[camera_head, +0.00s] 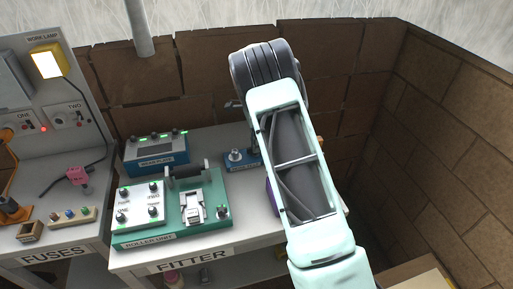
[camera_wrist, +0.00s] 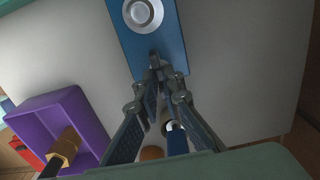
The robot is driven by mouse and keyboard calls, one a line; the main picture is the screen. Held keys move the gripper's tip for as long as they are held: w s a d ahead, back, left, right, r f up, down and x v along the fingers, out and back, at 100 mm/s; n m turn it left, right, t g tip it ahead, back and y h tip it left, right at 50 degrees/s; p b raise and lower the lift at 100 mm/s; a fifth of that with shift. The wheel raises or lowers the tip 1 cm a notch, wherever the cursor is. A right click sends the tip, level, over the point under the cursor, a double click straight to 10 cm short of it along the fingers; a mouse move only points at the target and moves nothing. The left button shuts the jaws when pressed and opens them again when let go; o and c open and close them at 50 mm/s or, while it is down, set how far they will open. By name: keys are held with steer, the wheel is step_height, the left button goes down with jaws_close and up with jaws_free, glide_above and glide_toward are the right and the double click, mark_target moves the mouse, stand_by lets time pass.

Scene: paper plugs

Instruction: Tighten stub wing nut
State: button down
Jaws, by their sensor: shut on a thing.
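A blue block (camera_head: 236,163) sits on the fitter bench, partly hidden behind my arm. It also shows in the wrist view (camera_wrist: 120,22), with a round silver boss (camera_wrist: 143,12) on it. My gripper (camera_wrist: 158,66) is over the near end of this block, its fingertips close together on a small dark piece (camera_wrist: 153,54). This looks like the stub wing nut; it is mostly hidden by the fingertips, and its wings and angle cannot be made out. In the head view my arm hides the fingertips.
A purple tray (camera_wrist: 48,116) holding a brass-coloured part (camera_wrist: 66,146) lies left of my gripper in the wrist view. The green roller unit (camera_head: 216,232) and a blue box (camera_head: 155,158) with several knobs stand left on the bench. Brick walls close off the back and right.

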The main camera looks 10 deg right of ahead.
stand_by(0.5)
steer(key=m, duration=0.3)
steer(key=shift+m+p, duration=0.3)
steer(key=shift+p, duration=0.05)
steer(key=c, duration=2.2)
jaws_free()
steer(key=shift+o, duration=0.2)
steer(key=shift+r, duration=0.15)
steer(key=shift+r+p, duration=1.2)
steer(key=shift+r, duration=0.7)
